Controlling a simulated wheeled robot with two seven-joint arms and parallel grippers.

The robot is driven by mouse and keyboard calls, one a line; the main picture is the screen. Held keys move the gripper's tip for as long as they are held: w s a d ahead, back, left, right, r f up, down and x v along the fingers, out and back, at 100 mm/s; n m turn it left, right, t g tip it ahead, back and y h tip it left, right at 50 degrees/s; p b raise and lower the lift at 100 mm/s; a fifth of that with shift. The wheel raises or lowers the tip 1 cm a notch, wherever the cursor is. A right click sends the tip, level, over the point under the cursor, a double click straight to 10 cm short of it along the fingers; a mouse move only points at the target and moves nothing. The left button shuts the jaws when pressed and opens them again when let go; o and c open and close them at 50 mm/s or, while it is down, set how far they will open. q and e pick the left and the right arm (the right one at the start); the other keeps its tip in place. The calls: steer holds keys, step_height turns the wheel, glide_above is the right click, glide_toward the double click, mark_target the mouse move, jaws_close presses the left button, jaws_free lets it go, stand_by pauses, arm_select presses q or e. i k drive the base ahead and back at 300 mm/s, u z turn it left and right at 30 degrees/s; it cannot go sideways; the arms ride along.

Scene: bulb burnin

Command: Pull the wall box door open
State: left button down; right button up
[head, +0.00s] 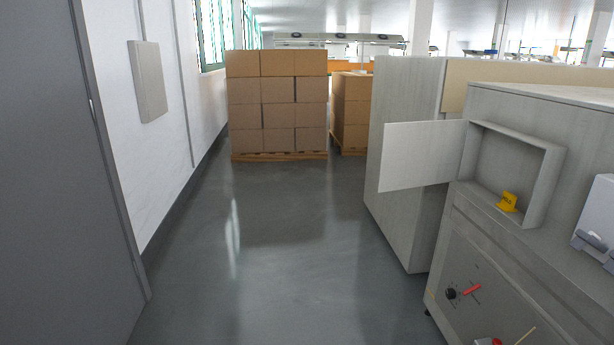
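A flat light-grey wall box (148,81) is mounted on the white wall at the left. Its front looks shut, and I cannot make out a handle on it. On the right, an open recessed box (508,168) sits on a grey cabinet, and its pale door (420,155) stands swung out to the left. A yellow tag-like piece (508,202) with dark lettering is inside the recessed box, at its bottom. Neither of my grippers shows in the head view.
A grey door or panel (60,190) fills the near left. Stacked cartons (278,105) on a pallet stand ahead. The cabinet front (500,285) carries a black knob (451,294) and a red lever (472,290). The grey floor (270,240) between is clear.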

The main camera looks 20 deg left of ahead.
mark_target(416, 155)
steer(key=z, duration=0.75)
steer(key=i, duration=1.3)
steer(key=u, duration=0.15)
